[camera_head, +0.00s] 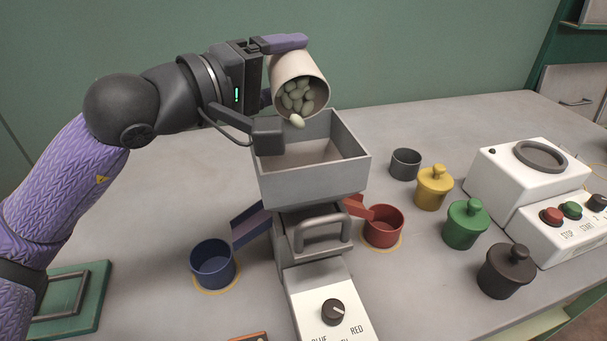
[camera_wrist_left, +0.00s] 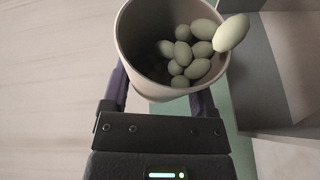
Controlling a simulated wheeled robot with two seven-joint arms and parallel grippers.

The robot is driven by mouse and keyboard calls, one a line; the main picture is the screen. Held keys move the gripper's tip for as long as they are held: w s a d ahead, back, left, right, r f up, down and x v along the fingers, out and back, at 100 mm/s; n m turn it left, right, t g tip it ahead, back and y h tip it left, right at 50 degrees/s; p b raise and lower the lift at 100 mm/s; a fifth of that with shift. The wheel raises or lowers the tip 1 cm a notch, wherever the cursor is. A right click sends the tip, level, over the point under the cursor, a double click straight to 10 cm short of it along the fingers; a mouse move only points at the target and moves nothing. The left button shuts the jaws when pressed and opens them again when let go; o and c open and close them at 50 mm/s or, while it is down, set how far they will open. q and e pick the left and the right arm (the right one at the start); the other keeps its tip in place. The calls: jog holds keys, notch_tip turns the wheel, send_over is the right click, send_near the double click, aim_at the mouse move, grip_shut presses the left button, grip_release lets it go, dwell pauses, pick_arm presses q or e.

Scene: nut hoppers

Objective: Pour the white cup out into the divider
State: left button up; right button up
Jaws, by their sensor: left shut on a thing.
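The white cup (camera_head: 284,72) is tilted over the back left part of the divider, its mouth facing forward and down. Several pale green nuts (camera_head: 296,97) lie inside it, and one is at the lip. The cup also shows in the left wrist view (camera_wrist_left: 135,50), with the nuts (camera_wrist_left: 195,52) gathered toward the rim. My left gripper (camera_head: 284,84) is shut on the cup. The divider is a grey box hopper (camera_head: 312,186) with an open top. Its visible floor looks bare; part is hidden by the gripper. My right gripper is not in view.
A blue chute (camera_head: 250,224) leads to a blue cup (camera_head: 212,264), and a red chute (camera_head: 357,207) to a red cup (camera_head: 384,227). A grey cup (camera_head: 405,164), several lidded jars (camera_head: 465,224) and a white machine (camera_head: 530,190) stand at the right.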

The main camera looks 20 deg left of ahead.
pick_arm(q)
jog(key=shift+f, duration=0.1)
jog(key=shift+s+m, duration=0.1)
jog(key=shift+m, duration=0.2)
jog(key=shift+b, duration=0.3)
jog(key=shift+s+d+r+m+b, duration=0.1)
jog(key=shift+r+m+b, duration=0.1)
jog(key=shift+m+b, duration=0.15)
jog(key=shift+s+t, duration=0.1)
jog(key=shift+t, duration=0.2)
jog(key=shift+d+r+m+h+b, duration=0.1)
jog(key=shift+r+m+h+b, duration=0.05)
jog(key=shift+m+h+b, duration=0.25)
jog(key=shift+s+r, duration=0.1)
